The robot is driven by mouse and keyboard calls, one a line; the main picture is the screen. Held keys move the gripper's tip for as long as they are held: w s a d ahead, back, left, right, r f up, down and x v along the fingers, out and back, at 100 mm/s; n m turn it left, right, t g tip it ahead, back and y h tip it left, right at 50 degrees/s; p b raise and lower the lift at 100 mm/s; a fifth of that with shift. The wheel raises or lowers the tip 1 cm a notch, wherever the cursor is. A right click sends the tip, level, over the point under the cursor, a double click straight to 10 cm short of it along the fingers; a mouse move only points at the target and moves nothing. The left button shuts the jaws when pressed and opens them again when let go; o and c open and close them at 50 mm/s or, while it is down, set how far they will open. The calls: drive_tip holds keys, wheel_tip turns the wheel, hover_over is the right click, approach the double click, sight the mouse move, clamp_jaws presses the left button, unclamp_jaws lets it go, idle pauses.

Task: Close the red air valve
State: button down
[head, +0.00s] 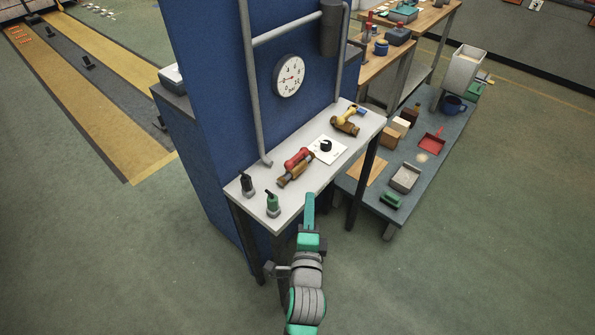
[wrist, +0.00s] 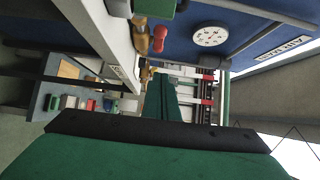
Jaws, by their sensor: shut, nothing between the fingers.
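The red valve handle (head: 297,158) sits on a brass valve body (head: 296,173) on the white bench, left of the dial plate. The handle looks roughly in line with the body. In the wrist view the red handle (wrist: 159,39) and brass body (wrist: 141,38) show at upper middle. My gripper (head: 309,197) has green fingers that are shut and empty. It is near the bench's front edge, to the right of and nearer than the red valve, apart from it. The fingers also show in the wrist view (wrist: 160,82).
The white bench (head: 330,172) also holds a yellow-handled valve (head: 346,113), a dark knob on a white plate (head: 327,149), a black switch (head: 247,185) and a green switch (head: 272,203). A round gauge (head: 289,76) and grey pipes are on the blue panel (head: 208,70) behind.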

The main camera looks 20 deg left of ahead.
drive_tip(key=shift+w+a, duration=0.1)
drive_tip(key=shift+w, duration=0.05)
approach(299, 157)
drive_tip(key=w+d, duration=0.1)
drive_tip(key=w, duration=0.1)
drive_tip(key=w+d, duration=0.1)
drive_tip(key=w, duration=0.1)
drive_tip(key=shift+w+d, duration=0.15)
drive_tip(key=shift+d, duration=0.15)
drive_tip(key=shift+a, duration=1.95)
